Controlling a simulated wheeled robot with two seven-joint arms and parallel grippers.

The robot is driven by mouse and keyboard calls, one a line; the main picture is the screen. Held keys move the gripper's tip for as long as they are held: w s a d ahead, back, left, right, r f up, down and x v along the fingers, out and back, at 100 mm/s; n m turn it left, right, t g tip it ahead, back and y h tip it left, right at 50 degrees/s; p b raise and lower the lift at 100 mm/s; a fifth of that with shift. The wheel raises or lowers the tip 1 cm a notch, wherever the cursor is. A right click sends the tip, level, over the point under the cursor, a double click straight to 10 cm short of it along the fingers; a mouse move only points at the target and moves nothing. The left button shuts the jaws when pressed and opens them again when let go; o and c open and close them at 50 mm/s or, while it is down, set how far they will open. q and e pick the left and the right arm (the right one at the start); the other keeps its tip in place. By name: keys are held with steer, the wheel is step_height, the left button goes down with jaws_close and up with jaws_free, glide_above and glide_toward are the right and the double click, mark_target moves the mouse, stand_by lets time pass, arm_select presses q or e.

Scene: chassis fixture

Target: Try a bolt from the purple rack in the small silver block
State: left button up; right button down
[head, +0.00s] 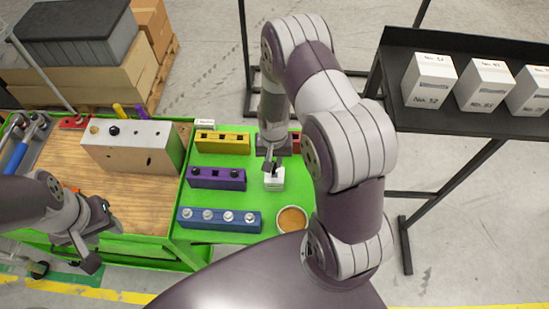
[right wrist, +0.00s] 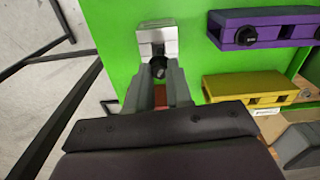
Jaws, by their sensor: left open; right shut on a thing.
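The purple rack (head: 217,179) lies on the green table top, with a dark bolt near each end; part of it also shows in the right wrist view (right wrist: 288,30). The small silver block (head: 274,183) stands right of it; it also shows in the right wrist view (right wrist: 158,36). My right gripper (head: 270,166) is shut on a dark bolt (right wrist: 158,68) at the block. The fingers hide much of the bolt, and I cannot tell whether it sits in the block. My left gripper (head: 97,234) is open and empty over the left side, far from the rack.
A yellow rack (head: 222,142) lies behind the purple one, and a blue rack (head: 219,219) with several silver bolts in front. A round orange-brown dish (head: 292,220) is at the front right. A large metal block (head: 133,146) stands on the wooden top at left.

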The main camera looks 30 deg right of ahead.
mark_target(274, 173)
steer(key=shift+f, duration=0.1)
steer(key=shift+f+b, duration=2)
steer(key=shift+f, duration=0.55)
steer(key=c, duration=0.9)
jaws_free()
steer(key=shift+c, duration=0.2)
step_height(274, 173, up, 6)
steer(key=p, duration=0.5)
steer(key=shift+r, duration=0.15)
